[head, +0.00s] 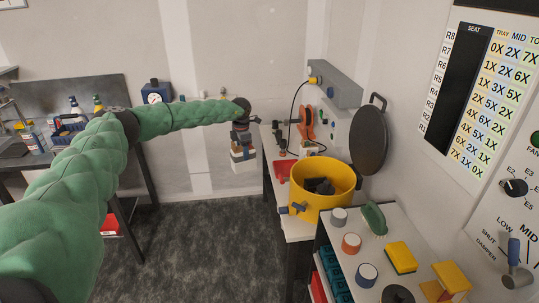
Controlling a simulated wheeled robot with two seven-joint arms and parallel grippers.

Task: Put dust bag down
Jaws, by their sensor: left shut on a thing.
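My left arm reaches across the view from the left. Its gripper (242,141) points down and is shut on a pale, boxy thing, which I take to be the dust bag (244,164). The bag hangs in the air over the floor, left of the white bench. Its upper part is partly hidden by the gripper, and its details are too small to read. My right gripper is not in view.
The white bench holds a red tray (283,171), an orange reel (307,122) and a yellow drum (322,196) with dark contents. A nearer shelf top carries several capped jars and a yellow sponge (400,257). A control panel (480,100) covers the right wall. Grey floor (205,235) is clear.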

